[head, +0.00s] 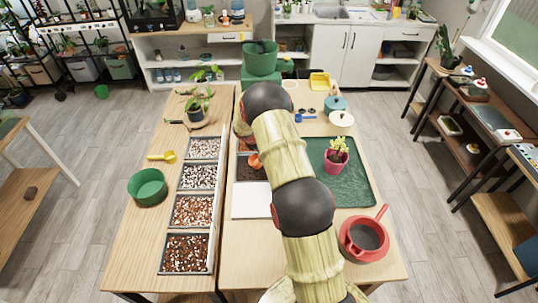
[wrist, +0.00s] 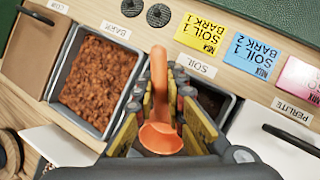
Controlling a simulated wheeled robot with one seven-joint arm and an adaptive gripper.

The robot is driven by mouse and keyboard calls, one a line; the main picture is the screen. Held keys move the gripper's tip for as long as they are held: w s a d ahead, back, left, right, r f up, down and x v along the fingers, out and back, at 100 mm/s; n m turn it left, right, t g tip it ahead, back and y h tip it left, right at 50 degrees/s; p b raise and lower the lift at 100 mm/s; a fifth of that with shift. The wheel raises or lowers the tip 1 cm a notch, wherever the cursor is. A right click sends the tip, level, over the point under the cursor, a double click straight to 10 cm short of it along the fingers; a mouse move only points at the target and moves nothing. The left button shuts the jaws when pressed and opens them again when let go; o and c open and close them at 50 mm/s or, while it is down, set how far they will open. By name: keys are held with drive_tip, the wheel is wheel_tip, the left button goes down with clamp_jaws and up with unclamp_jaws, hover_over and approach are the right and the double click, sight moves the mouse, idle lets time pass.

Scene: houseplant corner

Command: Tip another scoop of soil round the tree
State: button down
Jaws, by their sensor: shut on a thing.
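My gripper (wrist: 166,92) is shut on the handle of an orange scoop (wrist: 160,138), which points across the wrist view. The inside of the bowl looks bare orange, with no soil visible in it. Behind the fingers is a bin of dark soil (wrist: 222,104), beside a "SOIL" label. In the head view the scoop (head: 255,160) shows left of my arm, over the bin area; my arm hides most of the gripper. A small leafy plant in a pink pot (head: 334,163) stands upright on a green tray (head: 355,190), right of my arm. The soil round its stem is too small to judge.
A bark bin (wrist: 100,80) is left of the soil bin in the wrist view, and a lidded perlite bin (wrist: 280,140) is right. Several open substrate bins (head: 192,211) line the left table. A green bowl (head: 147,187) is at left.

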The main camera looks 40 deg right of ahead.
drive_tip(key=shift+w+a+h+b, duration=0.15)
drive_tip(key=shift+h+b, duration=0.3)
drive_tip(key=shift+b, duration=0.9)
drive_tip(key=shift+a+h+b, duration=0.25)
drive_tip(key=shift+h+b, duration=0.2)
drive_tip(key=shift+b, duration=0.85)
